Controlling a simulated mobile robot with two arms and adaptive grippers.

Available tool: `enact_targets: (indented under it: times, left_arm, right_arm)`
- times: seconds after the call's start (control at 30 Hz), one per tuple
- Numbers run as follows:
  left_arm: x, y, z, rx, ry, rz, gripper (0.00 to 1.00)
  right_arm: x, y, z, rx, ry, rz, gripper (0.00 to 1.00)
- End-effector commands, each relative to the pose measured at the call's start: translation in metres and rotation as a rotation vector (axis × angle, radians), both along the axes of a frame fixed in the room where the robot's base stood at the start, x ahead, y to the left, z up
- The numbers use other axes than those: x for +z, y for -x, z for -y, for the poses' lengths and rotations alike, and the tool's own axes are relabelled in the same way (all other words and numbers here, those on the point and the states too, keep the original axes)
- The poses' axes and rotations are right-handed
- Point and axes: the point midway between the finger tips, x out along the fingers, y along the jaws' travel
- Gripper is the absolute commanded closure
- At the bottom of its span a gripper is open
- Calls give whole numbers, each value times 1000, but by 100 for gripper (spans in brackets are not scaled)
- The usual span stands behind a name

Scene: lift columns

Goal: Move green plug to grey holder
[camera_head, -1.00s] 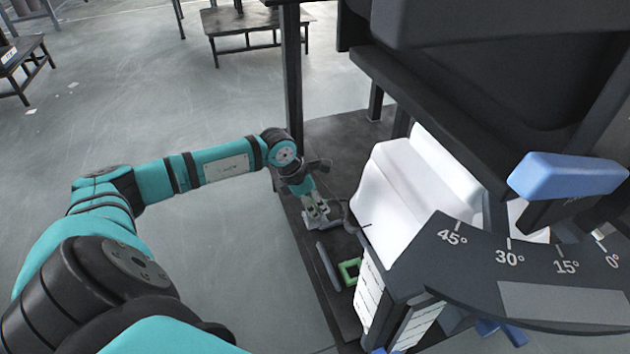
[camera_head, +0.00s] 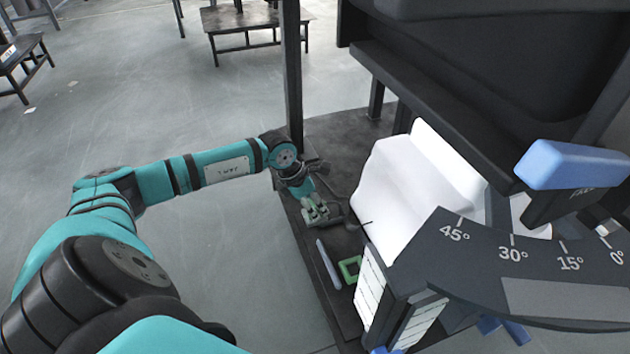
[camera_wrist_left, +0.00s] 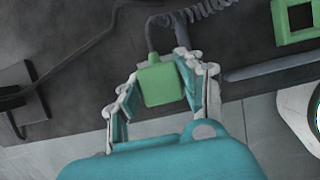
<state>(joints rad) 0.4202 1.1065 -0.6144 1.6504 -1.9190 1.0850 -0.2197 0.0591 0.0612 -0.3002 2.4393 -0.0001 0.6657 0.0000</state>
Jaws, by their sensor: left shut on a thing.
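In the head view my left gripper (camera_head: 318,213) is low over the dark tabletop, left of the white casing. The plug is small and partly covered by the fingers there. A grey bar (camera_head: 328,264) lies on the tabletop below the gripper. I cannot tell whether it belongs to the grey holder. My right gripper is not in view.
A green square frame (camera_head: 350,268) lies right of the grey bar. The white casing (camera_head: 405,190) stands close on the right. A dark post (camera_head: 291,75) rises behind my arm. A dark box with a cable (camera_wrist_left: 25,97) is at the wrist view's left. Open floor lies left.

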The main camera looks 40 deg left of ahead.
Motion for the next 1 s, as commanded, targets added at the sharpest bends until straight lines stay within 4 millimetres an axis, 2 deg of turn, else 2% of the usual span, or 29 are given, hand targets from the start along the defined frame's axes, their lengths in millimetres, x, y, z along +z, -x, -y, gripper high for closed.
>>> enact_targets:
  times: [0.13, 0.17, 0.33, 0.53, 0.6, 0.87, 1.0]
  left_arm:
    - [2, -1, 0, 1, 0, 4, 90]
    - [2, -1, 0, 0, 0, 5, 58]
    - [2, -1, 0, 0, 0, 4, 36]
    - [2, -1, 0, 0, 1, 3, 35]
    - [2, -1, 0, 0, 0, 2, 26]
    - [2, -1, 0, 0, 0, 2, 25]
    - [9, -1, 0, 1, 0, 4, 25]
  right_arm:
    - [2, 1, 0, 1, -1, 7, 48]
    - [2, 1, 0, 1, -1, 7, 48]
    - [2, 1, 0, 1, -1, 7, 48]
    - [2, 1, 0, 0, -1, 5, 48]
    - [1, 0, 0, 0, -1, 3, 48]
    - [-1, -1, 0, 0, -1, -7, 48]
    - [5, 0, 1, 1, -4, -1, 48]
